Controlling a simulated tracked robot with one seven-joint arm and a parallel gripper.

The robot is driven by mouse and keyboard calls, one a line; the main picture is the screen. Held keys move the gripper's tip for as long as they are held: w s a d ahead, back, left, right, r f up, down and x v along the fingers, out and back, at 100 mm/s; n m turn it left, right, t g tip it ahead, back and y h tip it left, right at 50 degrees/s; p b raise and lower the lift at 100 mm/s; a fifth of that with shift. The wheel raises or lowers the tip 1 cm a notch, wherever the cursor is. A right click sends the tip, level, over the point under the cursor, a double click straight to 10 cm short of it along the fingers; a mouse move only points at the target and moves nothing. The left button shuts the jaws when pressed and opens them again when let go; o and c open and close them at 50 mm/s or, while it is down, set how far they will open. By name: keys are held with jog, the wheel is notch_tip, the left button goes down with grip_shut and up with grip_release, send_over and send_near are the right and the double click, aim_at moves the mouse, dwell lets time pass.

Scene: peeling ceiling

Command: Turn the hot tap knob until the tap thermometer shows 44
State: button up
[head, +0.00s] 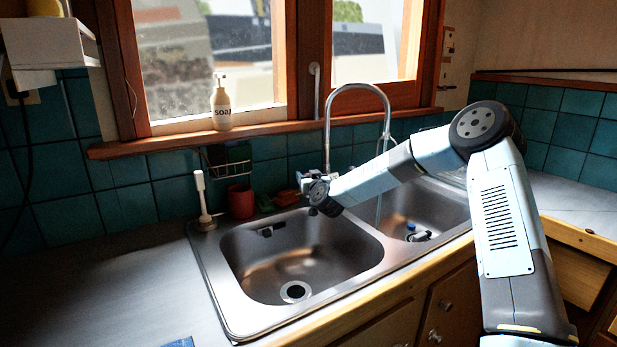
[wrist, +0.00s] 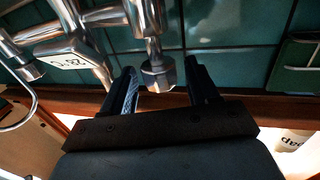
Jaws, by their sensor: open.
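The wrist view is upside down, with the window sill low in the picture. In it, my gripper (wrist: 163,84) is open, with one dark finger on each side of a faceted chrome knob (wrist: 158,74). The knob sits between the fingers; I cannot tell whether either touches it. The tap thermometer (wrist: 74,62) is a small white display on the chrome tap body, left of the knob; its small, tilted digits appear to read 28 °C. In the head view, my gripper (head: 312,190) is at the wall behind the sink and hides the knob and thermometer. The tall curved spout (head: 357,88) rises behind it.
A double steel sink (head: 222,290) lies below my arm. A soap bottle (head: 221,104) stands on the window sill (head: 160,142). A red cup (head: 241,201) and a white brush (head: 202,200) stand left of my gripper. The left counter (head: 110,275) is mostly clear.

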jog(key=shift+w+a, duration=0.15)
jog(key=shift+w, duration=0.25)
jog(key=c, duration=0.9)
jog(key=shift+c, duration=0.2)
